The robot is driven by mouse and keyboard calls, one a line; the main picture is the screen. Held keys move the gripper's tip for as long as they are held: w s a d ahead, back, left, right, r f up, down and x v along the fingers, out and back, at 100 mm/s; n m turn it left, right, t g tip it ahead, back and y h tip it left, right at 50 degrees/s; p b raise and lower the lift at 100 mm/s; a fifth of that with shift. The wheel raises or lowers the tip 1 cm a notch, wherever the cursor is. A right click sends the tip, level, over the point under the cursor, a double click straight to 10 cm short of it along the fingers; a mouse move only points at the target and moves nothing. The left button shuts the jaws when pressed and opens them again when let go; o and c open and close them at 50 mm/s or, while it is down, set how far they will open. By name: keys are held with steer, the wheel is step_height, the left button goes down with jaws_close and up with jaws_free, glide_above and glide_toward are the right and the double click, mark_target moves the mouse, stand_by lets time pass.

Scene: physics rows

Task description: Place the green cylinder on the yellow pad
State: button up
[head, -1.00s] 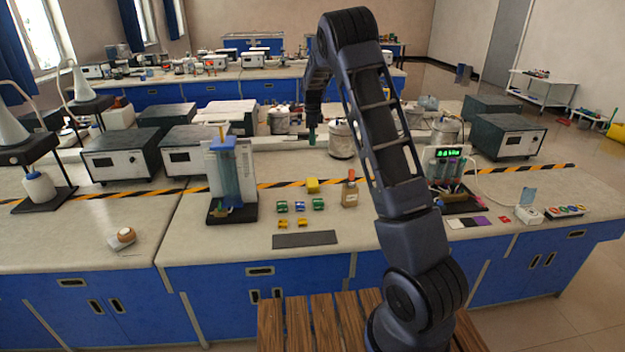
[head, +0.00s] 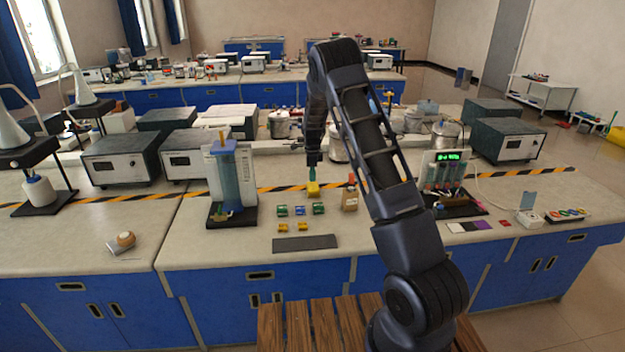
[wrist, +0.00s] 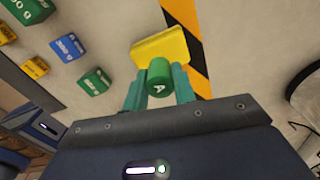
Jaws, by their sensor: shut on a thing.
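The green cylinder (wrist: 159,78), its end marked with a letter A, is between the teal fingers of my gripper (wrist: 159,92) in the wrist view. My gripper (head: 312,172) is shut on it and points down. The yellow pad (head: 313,189) lies on the bench directly below the gripper in the head view. In the wrist view the yellow pad (wrist: 172,47) shows just beyond the cylinder, which covers part of it. I cannot tell whether the cylinder touches the pad.
Several small green, blue and yellow blocks (head: 299,210) lie in front of the pad. A brown bottle (head: 350,199) stands close on the right. A blue column apparatus (head: 232,180) stands on the left. A dark grey mat (head: 304,243) lies near the front edge. A black-and-yellow stripe (wrist: 186,12) passes behind the pad.

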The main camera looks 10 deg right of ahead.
steer(key=shift+f, duration=1.45)
steer(key=shift+f, duration=0.15)
steer(key=o, duration=1)
